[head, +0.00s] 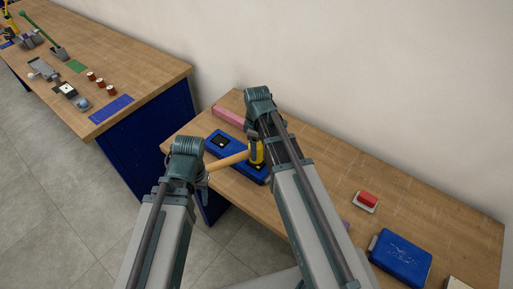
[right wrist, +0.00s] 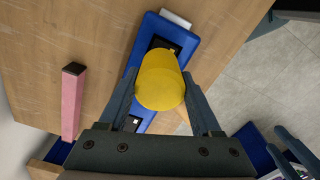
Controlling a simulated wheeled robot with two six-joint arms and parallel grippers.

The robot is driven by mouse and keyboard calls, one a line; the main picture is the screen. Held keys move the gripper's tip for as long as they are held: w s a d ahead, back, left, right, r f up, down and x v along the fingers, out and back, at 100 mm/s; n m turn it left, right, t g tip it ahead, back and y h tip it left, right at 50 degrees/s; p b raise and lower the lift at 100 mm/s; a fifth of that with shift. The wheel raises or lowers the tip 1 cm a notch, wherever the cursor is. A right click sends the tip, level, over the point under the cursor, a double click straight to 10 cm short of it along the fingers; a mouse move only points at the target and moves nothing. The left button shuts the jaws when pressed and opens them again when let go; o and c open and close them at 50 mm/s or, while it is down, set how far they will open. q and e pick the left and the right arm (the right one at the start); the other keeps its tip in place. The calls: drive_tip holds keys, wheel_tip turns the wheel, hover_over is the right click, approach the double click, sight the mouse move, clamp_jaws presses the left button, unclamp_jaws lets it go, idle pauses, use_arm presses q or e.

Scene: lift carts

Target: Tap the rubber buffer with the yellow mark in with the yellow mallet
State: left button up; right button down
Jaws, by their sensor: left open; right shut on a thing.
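The yellow mallet has a yellow head (head: 257,152) and a wooden handle (head: 230,160) pointing left. My right gripper (head: 256,142) is shut on the mallet head, which also shows between its fingers in the right wrist view (right wrist: 160,82). The head is over the blue block (head: 213,150); I cannot tell whether it touches it. My left gripper (head: 207,174) is open beside the handle's free end.
A pink bar (head: 228,115) lies behind the block. A red button on a white base (head: 368,199) and a blue case (head: 400,258) are to the right on the wooden bench. A second bench (head: 150,75) at left holds several small parts. A floor gap separates the benches.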

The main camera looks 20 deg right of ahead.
wheel_tip(320, 180, up, 5)
drive_tip(key=p, duration=0.5)
drive_tip(key=shift+r, duration=0.1)
idle(0.3)
wheel_tip(320, 180, down, 7)
drive_tip(key=b, duration=0.7)
drive_tip(key=shift+f, duration=0.2)
drive_tip(key=shift+r, duration=0.15)
